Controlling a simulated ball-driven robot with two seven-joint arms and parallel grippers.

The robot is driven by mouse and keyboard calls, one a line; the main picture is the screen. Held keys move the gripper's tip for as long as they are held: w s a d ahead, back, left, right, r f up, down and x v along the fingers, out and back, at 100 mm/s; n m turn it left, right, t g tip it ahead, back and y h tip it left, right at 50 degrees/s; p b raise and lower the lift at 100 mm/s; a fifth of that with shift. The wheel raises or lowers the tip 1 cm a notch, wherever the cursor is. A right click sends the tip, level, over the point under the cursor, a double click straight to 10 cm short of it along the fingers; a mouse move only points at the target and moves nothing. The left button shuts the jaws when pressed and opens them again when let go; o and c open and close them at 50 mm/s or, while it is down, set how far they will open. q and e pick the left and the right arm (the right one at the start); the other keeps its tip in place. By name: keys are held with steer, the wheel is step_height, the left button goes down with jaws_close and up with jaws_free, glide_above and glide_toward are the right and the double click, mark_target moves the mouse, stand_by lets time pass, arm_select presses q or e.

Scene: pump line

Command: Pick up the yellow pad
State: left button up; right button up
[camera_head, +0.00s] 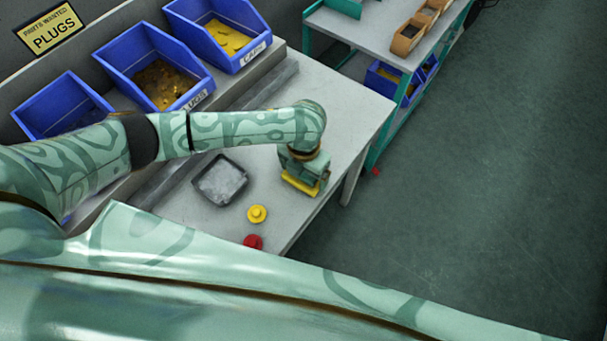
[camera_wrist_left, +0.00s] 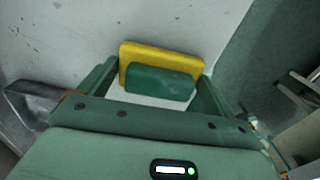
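The yellow pad (camera_head: 299,186) lies near the right edge of the grey table, under my left gripper (camera_head: 304,172). In the left wrist view the yellow pad (camera_wrist_left: 160,50) is a flat yellow slab with a green block (camera_wrist_left: 160,82) on its near side. My left gripper (camera_wrist_left: 158,88) has its two fingers spread wide, one at each side of the pad and block. The gaps are small, and I cannot tell whether the fingers touch. My right gripper is not in view.
A dark tray (camera_head: 220,179) stands left of the gripper. A yellow round part (camera_head: 257,213) and a red round part (camera_head: 252,242) are in front. Blue bins (camera_head: 202,95) line the back.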

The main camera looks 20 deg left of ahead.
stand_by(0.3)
arm_select(q)
steer(key=shift+r, duration=0.3)
step_height(320, 180, up, 3)
steer(key=shift+f+p, duration=0.2)
steer(key=shift+p, duration=0.6)
steer(key=s+d+r+p, duration=0.1)
steer(key=s+r+p, duration=0.5)
steer(key=s, duration=0.8)
step_height(320, 180, up, 4)
steer(key=shift+d+f, duration=0.1)
steer(key=shift+d, duration=0.15)
